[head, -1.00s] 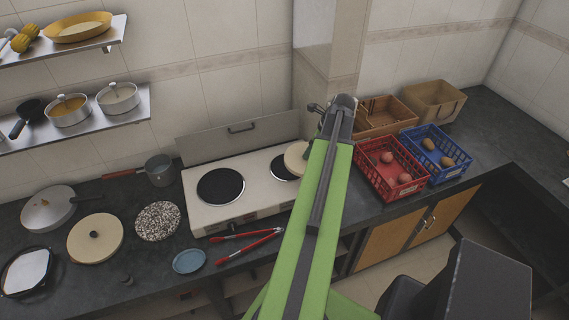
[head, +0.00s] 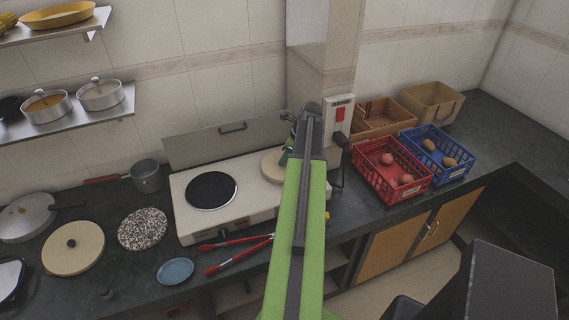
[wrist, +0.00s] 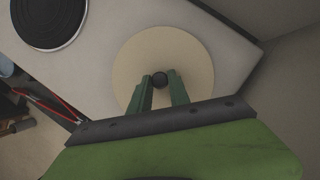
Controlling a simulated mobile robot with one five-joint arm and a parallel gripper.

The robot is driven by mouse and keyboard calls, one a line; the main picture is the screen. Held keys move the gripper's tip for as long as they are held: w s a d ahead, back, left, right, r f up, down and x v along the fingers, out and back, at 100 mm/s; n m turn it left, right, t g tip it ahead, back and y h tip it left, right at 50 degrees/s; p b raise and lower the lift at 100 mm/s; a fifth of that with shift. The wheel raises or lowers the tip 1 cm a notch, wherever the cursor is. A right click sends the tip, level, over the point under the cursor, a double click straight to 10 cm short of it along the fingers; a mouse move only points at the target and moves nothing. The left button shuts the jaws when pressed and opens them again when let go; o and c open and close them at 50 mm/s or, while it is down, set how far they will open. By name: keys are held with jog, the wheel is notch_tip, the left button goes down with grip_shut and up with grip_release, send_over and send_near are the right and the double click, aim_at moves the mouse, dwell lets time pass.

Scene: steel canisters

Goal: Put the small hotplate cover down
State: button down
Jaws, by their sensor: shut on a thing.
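The small hotplate cover (head: 271,168) is a round cream disc, partly hidden behind my arm in the head view. In the wrist view the cover (wrist: 190,50) lies flat below my gripper (wrist: 160,80), whose green fingers are shut on its black knob. The cover is over the right side of the white stove (head: 230,218), and the right hotplate is hidden beneath it. I cannot tell whether the cover touches the stove. The left hotplate (head: 211,190) is bare and dark. In the head view my gripper (head: 289,147) is partly hidden.
A larger cream cover (head: 73,262) lies on the counter at left, near a speckled disc (head: 142,229). Red tongs (head: 238,255) and a blue plate (head: 175,271) lie before the stove. A red crate (head: 392,176) and wall socket (head: 339,120) are right of my arm.

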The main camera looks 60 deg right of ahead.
jog(key=shift+f+b, duration=0.5)
jog(key=shift+b, duration=0.1)
jog(key=c, duration=1.2)
grip_release()
jog(key=shift+c, duration=0.2)
jog(key=shift+r, duration=0.15)
jog(key=shift+r+p, duration=0.35)
jog(key=shift+p, duration=0.15)
jog(key=p+v, duration=1.1)
jog(key=v, duration=0.1)
jog(key=shift+r, duration=0.15)
